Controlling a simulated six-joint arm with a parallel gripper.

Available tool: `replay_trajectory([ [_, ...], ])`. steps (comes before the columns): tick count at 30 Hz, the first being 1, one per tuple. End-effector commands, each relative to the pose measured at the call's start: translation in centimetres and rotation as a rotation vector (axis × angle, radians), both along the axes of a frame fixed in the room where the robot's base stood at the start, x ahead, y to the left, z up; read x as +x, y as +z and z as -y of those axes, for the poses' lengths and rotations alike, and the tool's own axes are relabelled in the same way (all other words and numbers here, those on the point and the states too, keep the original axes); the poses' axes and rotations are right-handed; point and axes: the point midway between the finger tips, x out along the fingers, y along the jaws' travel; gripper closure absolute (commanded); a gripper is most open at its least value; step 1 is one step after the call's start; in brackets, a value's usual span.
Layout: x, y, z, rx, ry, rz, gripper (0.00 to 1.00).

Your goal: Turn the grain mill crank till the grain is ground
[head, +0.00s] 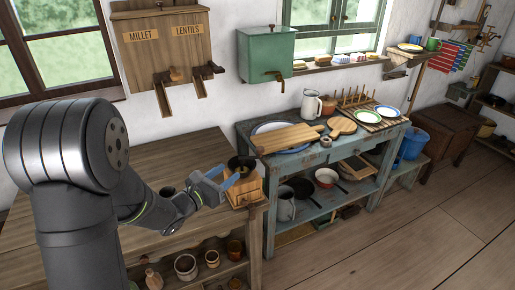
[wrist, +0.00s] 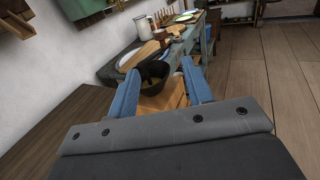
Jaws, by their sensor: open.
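The grain mill has a light wooden box body (head: 246,190) and a dark bowl-like top (head: 240,163). It stands at the right end of the brown wooden table (head: 150,160). In the wrist view the dark top (wrist: 152,70) and the wooden body (wrist: 172,97) show between and beyond my fingers. My gripper (head: 224,177) is open at the mill's left side, its blue fingers spread wide. In the wrist view my gripper (wrist: 160,68) has nothing clearly held between its fingertips. I cannot make out the crank or tell whether a finger touches the mill.
A blue-grey bench (head: 355,160) to the right holds a cutting board (head: 287,138), a jug (head: 311,104) and plates. Millet and lentil dispensers (head: 163,50) and a green box (head: 266,53) hang on the wall. The table's left part is clear.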

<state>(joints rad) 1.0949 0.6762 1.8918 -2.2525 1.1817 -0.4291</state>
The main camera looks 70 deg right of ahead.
Motion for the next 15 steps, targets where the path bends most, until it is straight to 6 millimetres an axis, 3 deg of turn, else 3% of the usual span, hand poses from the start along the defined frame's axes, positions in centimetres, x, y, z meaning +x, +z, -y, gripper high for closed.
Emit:
replay_trajectory([
  [5,-0.5,-0.2,1.5,-0.001,0.003,-0.008,0.54],
  [15,-2.8,-0.2,8.1,-0.001,0.001,-0.007,0.54],
])
